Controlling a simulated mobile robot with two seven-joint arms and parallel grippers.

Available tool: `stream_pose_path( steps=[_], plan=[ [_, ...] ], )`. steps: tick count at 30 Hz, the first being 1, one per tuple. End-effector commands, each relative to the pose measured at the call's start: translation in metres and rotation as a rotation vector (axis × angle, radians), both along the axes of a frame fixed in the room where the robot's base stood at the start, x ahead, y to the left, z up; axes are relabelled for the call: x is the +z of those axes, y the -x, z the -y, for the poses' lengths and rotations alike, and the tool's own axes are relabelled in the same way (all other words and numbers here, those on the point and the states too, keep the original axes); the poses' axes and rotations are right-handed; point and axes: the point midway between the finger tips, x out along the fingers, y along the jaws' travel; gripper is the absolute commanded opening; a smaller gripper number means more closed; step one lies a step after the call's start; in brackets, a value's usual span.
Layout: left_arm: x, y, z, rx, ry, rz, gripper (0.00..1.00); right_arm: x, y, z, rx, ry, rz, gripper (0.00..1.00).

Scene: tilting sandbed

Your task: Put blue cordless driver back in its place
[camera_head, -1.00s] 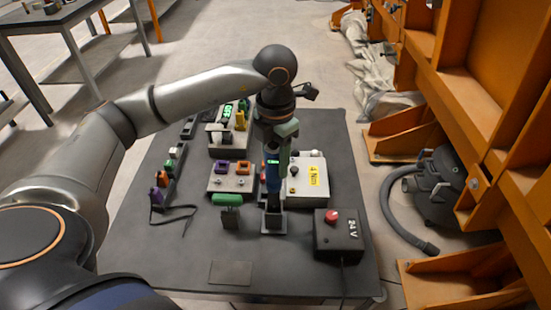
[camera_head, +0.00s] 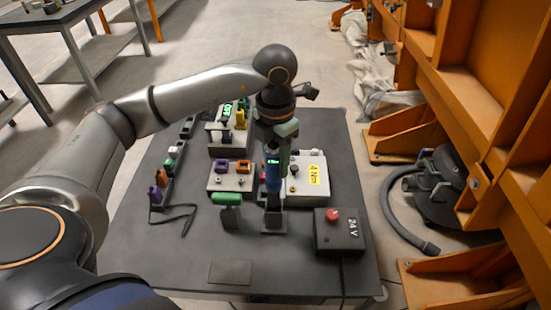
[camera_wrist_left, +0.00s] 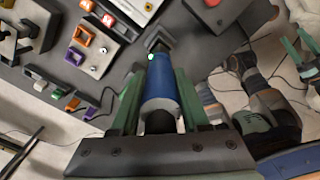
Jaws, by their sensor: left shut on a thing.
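The blue cordless driver (camera_head: 273,178) is upright in my left gripper (camera_head: 276,150), which is shut on it. A small green light shows on the driver. In the left wrist view the driver (camera_wrist_left: 160,82) lies between the green fingers of my left gripper (camera_wrist_left: 155,105). A dark square holder (camera_head: 274,224) stands on the table below the driver; its opening also shows in the wrist view (camera_wrist_left: 158,43), in line with the driver's far end. I cannot tell whether the driver's lower end is inside it. Two green strips at the wrist view's right edge may be my right gripper (camera_wrist_left: 303,50).
A black 24 V box with a red button (camera_head: 339,232) stands right of the holder. A green-topped tool (camera_head: 228,201) stands to its left. A light box with a yellow label (camera_head: 314,174) and a block with purple and orange pieces (camera_head: 232,180) stand behind. The front table is mostly clear.

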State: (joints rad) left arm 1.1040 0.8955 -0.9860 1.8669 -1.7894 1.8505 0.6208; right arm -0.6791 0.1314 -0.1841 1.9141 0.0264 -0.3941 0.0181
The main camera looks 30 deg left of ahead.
Motion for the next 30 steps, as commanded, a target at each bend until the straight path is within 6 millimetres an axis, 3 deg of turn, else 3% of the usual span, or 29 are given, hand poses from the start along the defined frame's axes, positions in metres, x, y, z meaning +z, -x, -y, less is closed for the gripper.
stream_pose_path(
  steps=[30],
  plan=[
    [-0.024,0.0,0.0,0.001,0.0,0.002,0.0,-0.021,0.0,0.0,0.0,0.0,0.0,0.61]
  ],
)
